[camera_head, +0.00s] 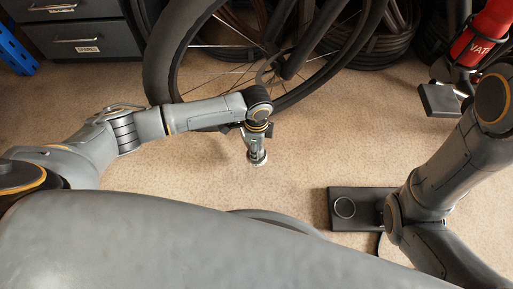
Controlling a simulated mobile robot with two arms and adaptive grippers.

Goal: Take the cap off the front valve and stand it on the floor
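The front wheel (163,62) of a bicycle, with a dark tyre and thin spokes, stands at the top middle. I cannot make out its valve or the cap at this size. My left gripper (259,160) hangs from the end of the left arm, pointing down over bare carpet, in front of the wheel's lower part. Its tip is small and pale, and I cannot tell whether it is open or shut or holds anything. My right arm (437,170) comes in at the right; its gripper does not show.
A flat black box (367,222) with a round ring lies on the carpet beside my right arm. A red cylinder (487,33) with a black foot plate (438,101) stands at the upper right. Grey drawers (78,28) are at the upper left. Carpet (185,170) in the middle is clear.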

